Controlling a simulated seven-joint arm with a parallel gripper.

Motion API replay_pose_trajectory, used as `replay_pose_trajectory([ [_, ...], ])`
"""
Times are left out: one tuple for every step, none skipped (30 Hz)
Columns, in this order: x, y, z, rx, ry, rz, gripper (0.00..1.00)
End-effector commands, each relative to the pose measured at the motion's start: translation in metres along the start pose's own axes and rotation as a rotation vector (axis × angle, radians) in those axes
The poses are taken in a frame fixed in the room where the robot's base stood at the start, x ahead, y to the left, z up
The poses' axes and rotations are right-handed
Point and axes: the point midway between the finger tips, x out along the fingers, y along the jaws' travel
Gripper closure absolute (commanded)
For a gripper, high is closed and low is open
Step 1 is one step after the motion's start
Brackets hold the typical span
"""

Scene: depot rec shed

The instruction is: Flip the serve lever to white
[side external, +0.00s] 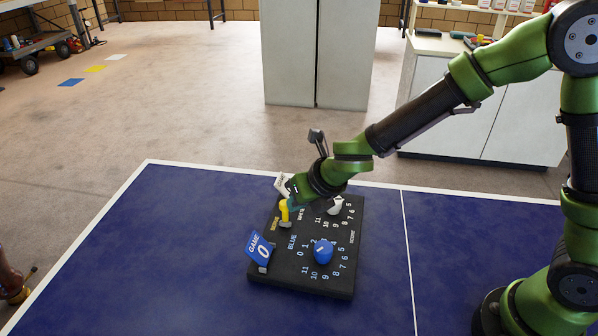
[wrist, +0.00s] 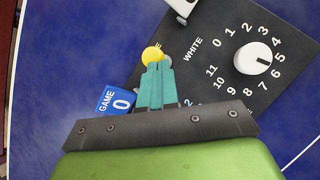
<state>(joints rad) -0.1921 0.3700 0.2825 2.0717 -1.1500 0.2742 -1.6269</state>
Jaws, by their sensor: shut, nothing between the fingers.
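The black scoreboard (side external: 327,270) lies on the blue table. The yellow-knobbed serve lever (side external: 284,211) stands at its left edge, between the BLUE and WHITE lettering; which way it tilts is hard to tell. My gripper (side external: 291,190) is shut and empty, close beside the lever's top; contact cannot be made out. In the wrist view the teal fingers (wrist: 157,66) are together and hide part of the lever, with its yellow knob (wrist: 151,54) showing at their tips.
A blue GAME 0 card (side external: 259,248) stands at the near left corner, a white card (side external: 284,182) at the far left. A blue dial (side external: 323,251) and a white dial (side external: 335,205) sit on the board. The table (side external: 170,260) left of it is clear.

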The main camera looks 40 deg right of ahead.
Motion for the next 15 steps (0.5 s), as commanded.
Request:
replay_pose_trajectory([
  [0.0005, -0.0008, 0.0002, -0.001, 0.0, -0.002, 1.0],
  [0.0007, -0.0013, 0.0007, -0.002, 0.0, -0.002, 1.0],
  [0.0009, -0.002, 0.0013, -0.002, 0.0, -0.002, 1.0],
  [0.0011, -0.0025, 0.0019, -0.002, 0.0, -0.002, 1.0],
  [0.0013, -0.0031, 0.0024, -0.002, 0.0, -0.003, 1.0],
  [0.0015, -0.0039, 0.0032, -0.002, 0.0, -0.003, 1.0],
  [0.0018, -0.0045, 0.0039, -0.002, 0.0, -0.003, 1.0],
  [0.0021, -0.0053, 0.0047, -0.002, 0.0, -0.003, 1.0],
  [0.0026, -0.0066, 0.006, -0.002, -0.001, -0.003, 1.0],
  [0.0025, -0.0062, 0.0058, -0.003, 0.0, -0.003, 1.0],
  [0.0024, -0.0059, 0.0056, -0.004, 0.0, -0.003, 1.0],
  [0.0023, -0.0059, 0.0056, -0.004, 0.0, -0.003, 1.0],
  [0.0023, -0.0059, 0.0056, -0.004, -0.001, -0.003, 1.0],
  [0.0023, -0.0059, 0.0056, -0.004, -0.001, -0.003, 1.0],
  [0.0022, -0.0059, 0.0057, -0.004, -0.001, -0.003, 1.0],
])
